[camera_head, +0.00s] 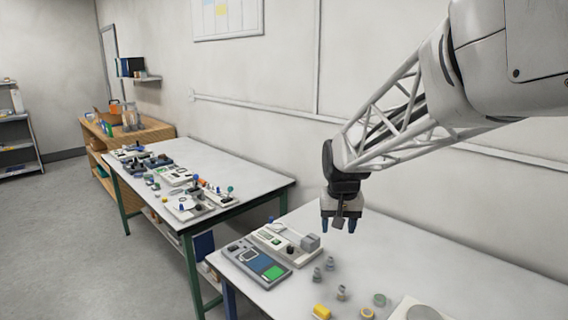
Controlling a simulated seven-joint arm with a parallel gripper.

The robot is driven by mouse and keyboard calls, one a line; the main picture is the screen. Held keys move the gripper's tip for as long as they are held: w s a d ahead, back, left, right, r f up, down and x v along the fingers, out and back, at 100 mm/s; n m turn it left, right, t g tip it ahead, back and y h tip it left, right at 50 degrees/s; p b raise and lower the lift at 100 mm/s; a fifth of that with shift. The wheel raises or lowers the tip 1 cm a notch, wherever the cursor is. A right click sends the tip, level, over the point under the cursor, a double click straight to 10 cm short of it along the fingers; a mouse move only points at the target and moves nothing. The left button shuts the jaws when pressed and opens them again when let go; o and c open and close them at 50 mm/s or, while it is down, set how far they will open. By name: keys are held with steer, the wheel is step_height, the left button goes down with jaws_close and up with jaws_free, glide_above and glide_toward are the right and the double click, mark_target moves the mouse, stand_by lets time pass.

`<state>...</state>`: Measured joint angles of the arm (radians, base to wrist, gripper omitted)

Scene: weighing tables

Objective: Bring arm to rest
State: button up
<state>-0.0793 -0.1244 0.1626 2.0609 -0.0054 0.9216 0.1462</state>
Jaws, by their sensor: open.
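My arm (400,115) reaches in from the upper right, its lattice link slanting down to the left. My gripper (338,224) points down above the near white table (440,260). Its two blue-tipped fingers are apart, with nothing seen between them. It hangs above and to the right of a cream device (270,240) with a grey block on it, and looks clear of the table top.
A blue-grey panel with a green pad (273,272) lies at the table's left. Several small grey weights (317,275), a yellow block (321,312) and a round-topped scale (424,313) stand in front. A second table (255,178) with devices stands behind left. The near table's right side is bare.

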steer(key=s+d, duration=0.2)
steer(key=s, duration=1.3)
steer(key=s+d+t, duration=0.1)
steer(key=s+d, duration=0.2)
steer(key=s, duration=1.2)
steer(key=shift+s+f+n, duration=0.3)
steer(key=shift+s+f, duration=0.1)
